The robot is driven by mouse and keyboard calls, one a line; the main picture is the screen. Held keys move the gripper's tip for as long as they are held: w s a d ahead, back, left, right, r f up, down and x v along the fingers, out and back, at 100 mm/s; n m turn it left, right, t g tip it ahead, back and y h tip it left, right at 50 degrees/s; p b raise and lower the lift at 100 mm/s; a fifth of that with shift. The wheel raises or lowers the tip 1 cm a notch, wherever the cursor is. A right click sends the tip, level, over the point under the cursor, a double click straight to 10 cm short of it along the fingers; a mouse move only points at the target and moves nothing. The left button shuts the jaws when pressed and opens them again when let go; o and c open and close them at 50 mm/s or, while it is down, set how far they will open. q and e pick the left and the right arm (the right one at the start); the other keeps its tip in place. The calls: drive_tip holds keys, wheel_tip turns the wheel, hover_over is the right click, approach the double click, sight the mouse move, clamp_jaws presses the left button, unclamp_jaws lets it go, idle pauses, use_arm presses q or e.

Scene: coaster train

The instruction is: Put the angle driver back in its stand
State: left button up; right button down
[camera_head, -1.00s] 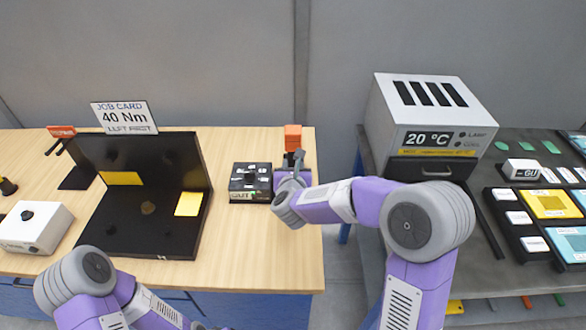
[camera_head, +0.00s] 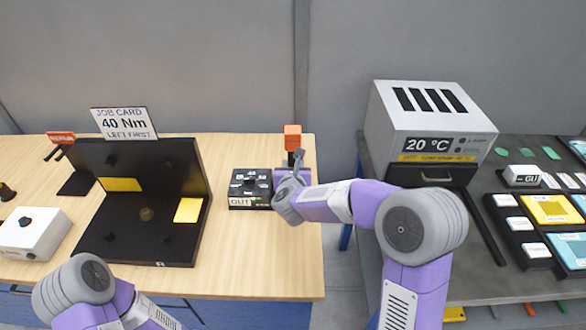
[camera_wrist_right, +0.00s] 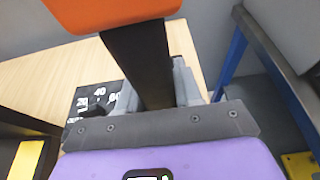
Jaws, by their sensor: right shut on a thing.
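The angle driver (camera_head: 292,138) shows as an orange block on a black shaft at the right end of the wooden bench. It looks upright. In the right wrist view its orange part (camera_wrist_right: 110,10) is at the top, with the black shaft (camera_wrist_right: 140,62) running down between the fingers. My right gripper (camera_head: 296,160) is shut on the black shaft. The driver's lower end is hidden behind the gripper. I cannot make out its stand for sure, nor whether the driver touches it. My left arm is at the lower left; its gripper is out of view.
A black box with a dial (camera_head: 250,188) and a "GUT" label stands just left of my right gripper. A black angled fixture (camera_head: 125,240) with yellow patches and a white box (camera_head: 35,236) are further left. A grey oven (camera_head: 425,110) stands right, across a gap.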

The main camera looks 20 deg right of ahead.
drive_tip(key=shift+w+d+r, duration=0.15)
drive_tip(key=shift+w+d, duration=0.15)
drive_tip(key=shift+w, duration=0.6)
drive_tip(key=shift+w+d+r, duration=0.1)
drive_tip(key=shift+w+d, duration=0.15)
drive_tip(key=shift+w, duration=0.6)
drive_tip(key=shift+b, duration=0.55)
drive_tip(key=shift+f+b, duration=0.85)
drive_tip(key=shift+b, duration=0.25)
idle(1.4)
drive_tip(key=c, duration=0.8)
unclamp_jaws()
drive_tip(key=shift+o, duration=0.6)
drive_tip(key=shift+s, duration=0.1)
drive_tip(key=v, duration=0.7)
drive_tip(key=shift+s, duration=0.3)
